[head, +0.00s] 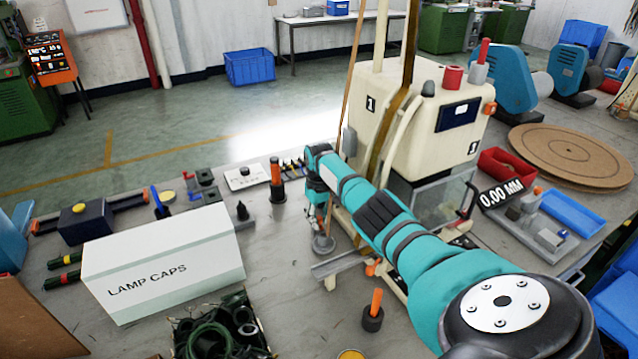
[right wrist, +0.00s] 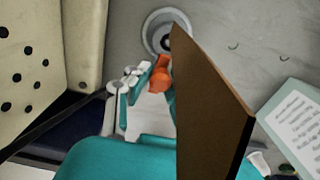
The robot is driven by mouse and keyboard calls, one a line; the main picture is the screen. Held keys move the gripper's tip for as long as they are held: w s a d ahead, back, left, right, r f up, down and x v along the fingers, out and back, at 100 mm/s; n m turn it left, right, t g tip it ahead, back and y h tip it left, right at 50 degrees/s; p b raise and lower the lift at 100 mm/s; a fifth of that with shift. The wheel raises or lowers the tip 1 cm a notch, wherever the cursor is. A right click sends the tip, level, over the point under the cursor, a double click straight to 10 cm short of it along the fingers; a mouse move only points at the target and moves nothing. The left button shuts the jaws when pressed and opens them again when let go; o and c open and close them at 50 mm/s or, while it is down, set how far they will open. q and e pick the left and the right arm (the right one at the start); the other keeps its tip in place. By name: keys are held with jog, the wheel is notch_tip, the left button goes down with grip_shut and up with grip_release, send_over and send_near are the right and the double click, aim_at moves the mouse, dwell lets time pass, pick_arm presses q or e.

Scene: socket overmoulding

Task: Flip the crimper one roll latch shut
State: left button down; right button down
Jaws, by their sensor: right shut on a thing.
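The crimper one (head: 420,118) is the cream machine marked 1, standing on the bench right of centre in the head view. My right arm reaches in front of it, with the right gripper (head: 320,212) low at its left side. In the right wrist view the right gripper (right wrist: 150,88) is shut on a small orange piece (right wrist: 160,72), which looks like the roll latch. A brown strip (right wrist: 215,105) hides one finger and part of this piece. I cannot tell the latch's exact angle. My left gripper is not in view.
A round grey cup (right wrist: 160,33) lies just beyond the fingertips. A LAMP CAPS box (head: 165,262) stands on the left of the bench. An orange-handled tool (head: 374,312) stands near the arm. A red bin (head: 505,172) and a blue tray (head: 572,212) lie right of the crimper.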

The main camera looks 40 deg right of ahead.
aim_at(319, 217)
jog(key=c, duration=1.2)
grip_release()
notch_tip(319, 217, up, 12)
jog(key=shift+f, duration=0.1)
